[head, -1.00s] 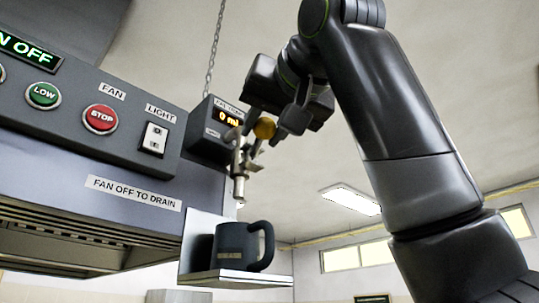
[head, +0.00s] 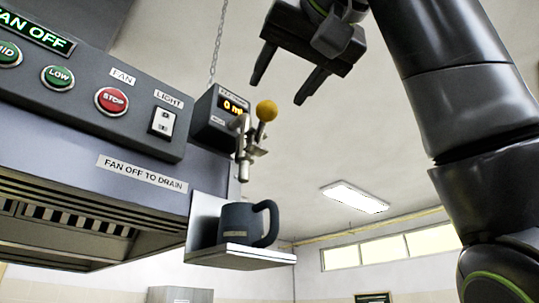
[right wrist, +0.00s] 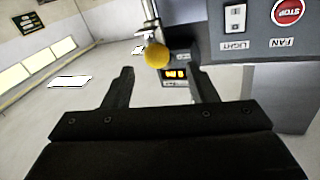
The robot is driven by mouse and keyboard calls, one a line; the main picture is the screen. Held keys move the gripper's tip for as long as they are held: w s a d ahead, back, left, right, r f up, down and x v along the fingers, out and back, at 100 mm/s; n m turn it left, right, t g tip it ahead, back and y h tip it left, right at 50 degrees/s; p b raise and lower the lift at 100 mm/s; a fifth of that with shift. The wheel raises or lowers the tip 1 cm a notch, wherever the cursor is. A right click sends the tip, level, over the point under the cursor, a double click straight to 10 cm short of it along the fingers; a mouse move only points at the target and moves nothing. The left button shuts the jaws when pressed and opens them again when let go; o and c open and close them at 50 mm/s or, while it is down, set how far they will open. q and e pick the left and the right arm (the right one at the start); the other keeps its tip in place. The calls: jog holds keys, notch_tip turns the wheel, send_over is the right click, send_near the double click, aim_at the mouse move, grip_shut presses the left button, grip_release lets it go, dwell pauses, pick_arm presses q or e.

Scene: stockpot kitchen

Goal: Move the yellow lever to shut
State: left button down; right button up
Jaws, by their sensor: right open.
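The yellow lever knob (head: 266,110) sits at the top of a metal drain valve (head: 243,150) on the hood's right end. In the right wrist view the knob (right wrist: 158,55) appears beyond and between my fingertips. My right gripper (head: 281,82) is open and empty, above the knob and apart from it. Its two fingers also show in the right wrist view (right wrist: 160,80). A dark mug (head: 241,225) stands on a small shelf (head: 240,257) below the valve spout. My left gripper is not in view.
The hood panel carries a red STOP button (head: 111,101), a green LOW button (head: 58,77) and a light switch (head: 162,122). A small display box (head: 216,120) is right behind the valve. A chain (head: 218,45) hangs behind. Space to the right of the valve is clear.

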jog(key=b+v, duration=0.2)
jog(key=v, duration=0.8)
jog(key=shift+s, duration=0.1)
